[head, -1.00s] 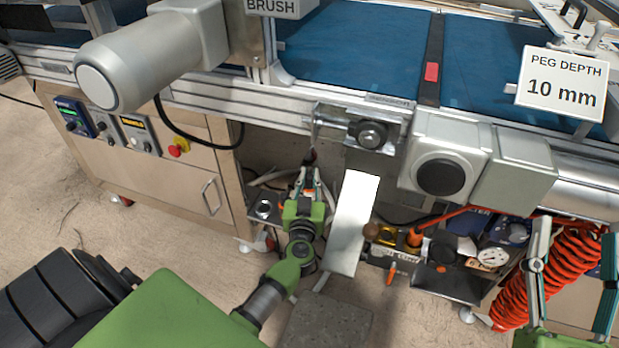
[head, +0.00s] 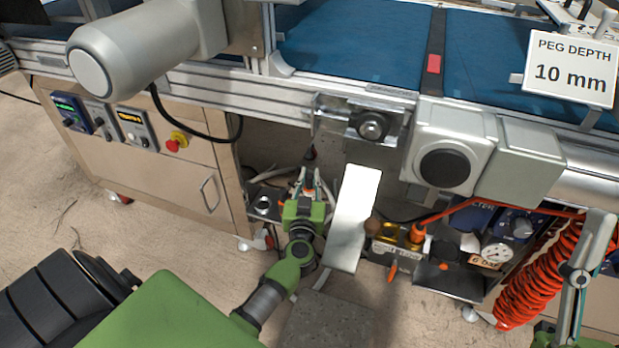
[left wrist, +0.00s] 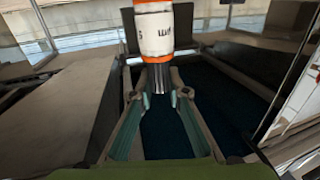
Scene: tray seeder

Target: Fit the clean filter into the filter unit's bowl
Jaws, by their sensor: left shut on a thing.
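My left gripper (head: 308,186) is low under the conveyor, between the cabinet and a pale upright plate. In the left wrist view its fingers (left wrist: 160,95) are shut on the dark narrow end of a white cylinder (left wrist: 153,30) with orange bands and dark print. I cannot tell whether this is the clean filter. A blue-labelled unit with a gauge (head: 496,253) stands under the conveyor on the right, apart from the left gripper. I cannot make out a filter bowl there. My right gripper (head: 578,278) is at the right edge, partly cut off, its visible finger standing apart.
The pale plate (head: 354,218) stands just right of my left gripper. Brass and orange fittings (head: 402,240) and a coiled orange hose (head: 540,285) are further right. The cabinet (head: 165,175) is left. Conveyor housings (head: 445,150) hang above.

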